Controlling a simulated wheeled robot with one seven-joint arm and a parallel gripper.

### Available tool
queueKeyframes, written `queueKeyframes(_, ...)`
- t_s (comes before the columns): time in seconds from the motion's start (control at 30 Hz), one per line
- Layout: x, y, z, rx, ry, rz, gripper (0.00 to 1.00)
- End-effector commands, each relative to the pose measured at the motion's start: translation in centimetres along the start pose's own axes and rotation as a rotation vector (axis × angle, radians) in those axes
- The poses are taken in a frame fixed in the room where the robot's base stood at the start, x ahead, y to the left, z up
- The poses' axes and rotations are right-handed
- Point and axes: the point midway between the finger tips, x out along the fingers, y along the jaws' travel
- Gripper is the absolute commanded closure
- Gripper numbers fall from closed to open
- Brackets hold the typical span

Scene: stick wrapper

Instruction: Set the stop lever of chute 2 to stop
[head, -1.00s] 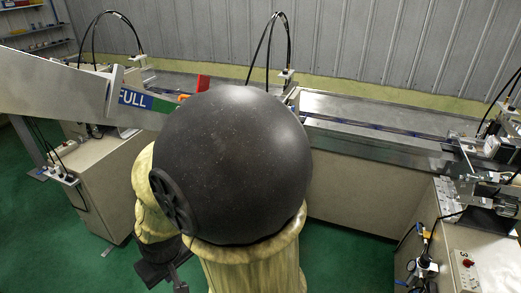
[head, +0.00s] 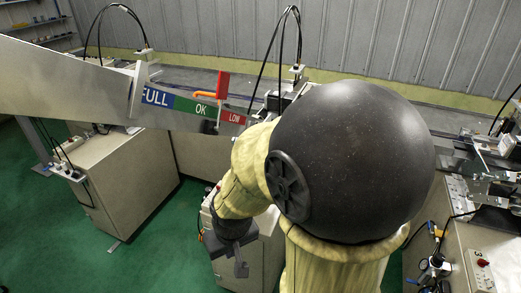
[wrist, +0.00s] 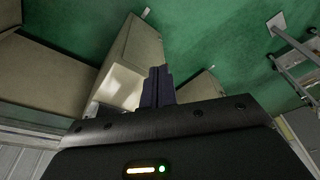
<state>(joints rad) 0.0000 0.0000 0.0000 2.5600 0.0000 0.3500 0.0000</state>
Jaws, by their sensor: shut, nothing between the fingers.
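A metal chute (head: 75,85) slopes down from the left in the head view, with FULL, OK and LOW labels on its side. A red upright piece (head: 222,85) stands by its lower end, with an orange piece (head: 207,96) beside it. I cannot tell whether either is the stop lever, and no chute number is readable on it. My gripper (head: 240,268) hangs low beneath my arm, well below and apart from the chute. In the wrist view its fingers (wrist: 158,87) are together and empty. My large dark arm joint hides part of the bench behind.
A beige cabinet (head: 115,180) stands at the left. Black cables (head: 275,50) arch over the conveyor. Green floor (head: 150,255) is open at the lower left.

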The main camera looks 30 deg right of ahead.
Motion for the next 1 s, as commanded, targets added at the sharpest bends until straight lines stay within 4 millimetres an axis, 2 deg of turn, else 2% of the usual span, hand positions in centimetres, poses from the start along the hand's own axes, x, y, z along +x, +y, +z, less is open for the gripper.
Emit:
queueKeyframes(0.23, 0.0, 0.0, -0.1, 0.0, 0.002, 0.001, 1.0)
queueKeyframes(0.37, -0.3, 1.1, -1.4, -0.002, 0.046, 0.022, 1.0)
queueKeyframes(0.47, -1.0, 3.1, -4.0, -0.01, 0.132, 0.062, 1.0)
queueKeyframes(0.57, -2.4, 6.0, -7.8, -0.029, 0.262, 0.113, 1.0)
queueKeyframes(0.7, -5.2, 10.3, -13.2, -0.083, 0.464, 0.174, 1.0)
queueKeyframes(0.8, -7.5, 12.8, -16.2, -0.137, 0.592, 0.194, 1.0)
queueKeyframes(0.9, -9.9, 14.9, -18.5, -0.205, 0.7, 0.195, 1.0)
queueKeyframes(1.0, -12.0, 16.5, -20.0, -0.283, 0.783, 0.177, 1.0)
